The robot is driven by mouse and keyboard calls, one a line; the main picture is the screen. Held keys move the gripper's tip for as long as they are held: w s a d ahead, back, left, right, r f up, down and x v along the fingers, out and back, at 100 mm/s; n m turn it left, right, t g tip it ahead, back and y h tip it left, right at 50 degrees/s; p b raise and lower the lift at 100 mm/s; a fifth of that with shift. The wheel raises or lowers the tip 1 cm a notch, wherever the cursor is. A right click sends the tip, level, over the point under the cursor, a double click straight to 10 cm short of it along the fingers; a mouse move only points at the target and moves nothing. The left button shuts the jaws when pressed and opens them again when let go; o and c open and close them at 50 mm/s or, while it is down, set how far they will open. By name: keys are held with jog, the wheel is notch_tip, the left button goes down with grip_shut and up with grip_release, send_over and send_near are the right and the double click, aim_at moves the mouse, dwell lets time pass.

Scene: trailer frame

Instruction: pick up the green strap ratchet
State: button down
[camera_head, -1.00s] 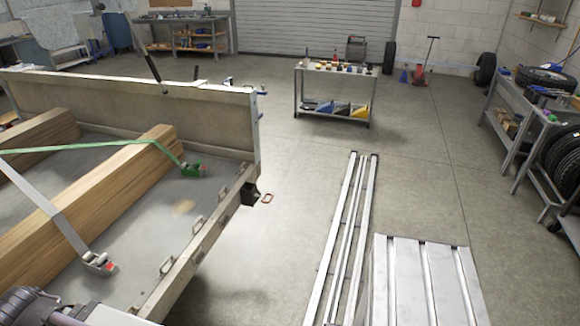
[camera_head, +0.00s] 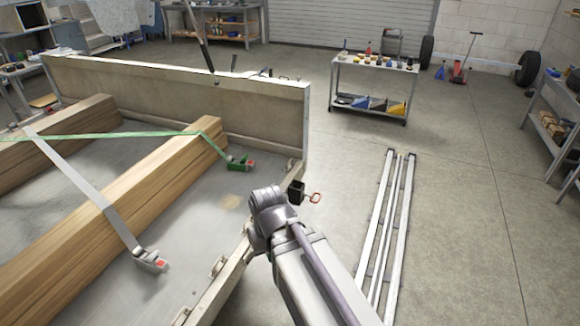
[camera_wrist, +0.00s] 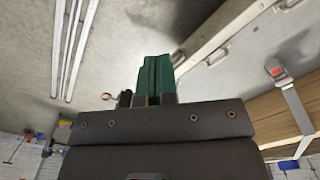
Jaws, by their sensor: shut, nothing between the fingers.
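The green strap ratchet (camera_head: 240,163), with a red part, lies on the grey trailer bed near the front board, at the end of a green strap (camera_head: 110,135) that runs over the wooden beams. My gripper shows in the wrist view as two green fingers (camera_wrist: 155,72) pressed together, with nothing between them. My arm (camera_head: 290,255) rises at the trailer's side rail in the head view, where I cannot make out the fingers. The green ratchet is not seen in the wrist view, so the fingers are not at it.
A grey strap ratchet (camera_head: 152,262) with a red part lies nearer on the bed; it also shows in the wrist view (camera_wrist: 275,71). The long wooden beam (camera_head: 130,195) and upright front board (camera_head: 190,110) flank the green ratchet. Metal rails (camera_head: 385,230) lie on the floor to the right.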

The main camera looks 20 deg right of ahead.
jog(key=c, duration=1.8)
grip_release()
jog(key=shift+c, duration=0.2)
jog(key=o, duration=1.4)
